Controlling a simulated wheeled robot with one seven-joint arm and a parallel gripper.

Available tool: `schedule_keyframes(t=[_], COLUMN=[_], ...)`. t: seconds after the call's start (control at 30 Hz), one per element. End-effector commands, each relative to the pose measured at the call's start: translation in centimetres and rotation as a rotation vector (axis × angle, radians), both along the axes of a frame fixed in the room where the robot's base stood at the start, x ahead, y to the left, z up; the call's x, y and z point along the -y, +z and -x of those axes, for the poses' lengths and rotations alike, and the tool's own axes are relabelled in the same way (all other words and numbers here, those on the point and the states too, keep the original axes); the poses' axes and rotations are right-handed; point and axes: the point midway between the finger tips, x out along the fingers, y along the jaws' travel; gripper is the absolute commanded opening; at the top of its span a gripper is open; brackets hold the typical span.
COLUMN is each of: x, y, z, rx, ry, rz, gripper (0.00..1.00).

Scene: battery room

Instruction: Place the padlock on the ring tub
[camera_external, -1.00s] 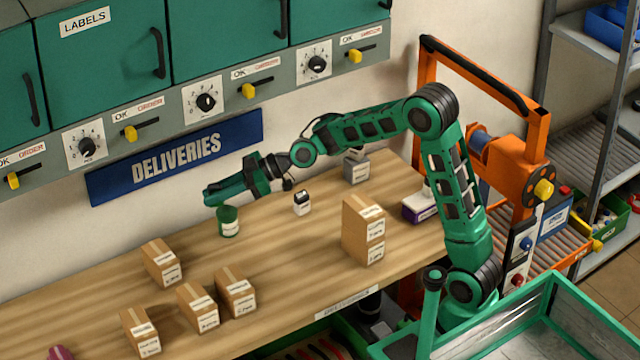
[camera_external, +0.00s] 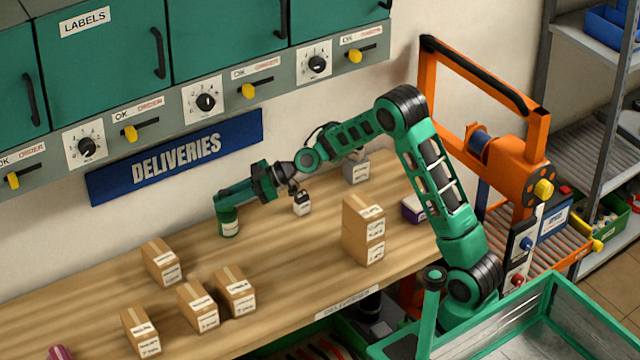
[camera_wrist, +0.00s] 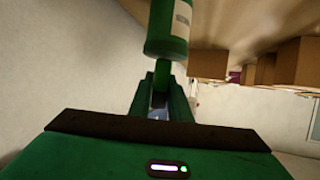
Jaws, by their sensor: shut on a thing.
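The ring tub appears to be the green round tub with a white label (camera_external: 228,224), standing upright on the bench. It also shows upside down at the top of the wrist view (camera_wrist: 168,30). My gripper (camera_external: 222,200) is directly over the tub and hides part of its top. In the wrist view, my gripper (camera_wrist: 160,105) is shut on a small green piece (camera_wrist: 162,74), which I take to be the padlock. It lies at the tub's top end; whether the two touch I cannot tell. The padlock is not distinct in the outside view.
A small black-and-white item (camera_external: 302,204) stands right of the tub, under my wrist. A grey labelled block (camera_external: 356,170) is farther back. The wall with the DELIVERIES sign (camera_external: 175,157) is close behind.

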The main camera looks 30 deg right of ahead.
Motion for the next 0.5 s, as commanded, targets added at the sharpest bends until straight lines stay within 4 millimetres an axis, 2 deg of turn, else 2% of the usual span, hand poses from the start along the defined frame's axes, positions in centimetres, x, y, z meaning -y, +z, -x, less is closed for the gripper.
schedule_keyframes(t=[0.37, 0.4, 0.43, 0.5], x=[0.00, -0.01, -0.01, -0.01], y=[-0.48, -0.44, -0.44, -0.44], z=[-0.02, -0.01, -0.01, -0.01], rx=[0.002, 0.002, 0.002, 0.002], ry=[-0.001, -0.001, -0.001, -0.001], rz=[-0.001, 0.000, 0.000, 0.000], gripper=[0.00, 0.26, 0.34, 0.36])
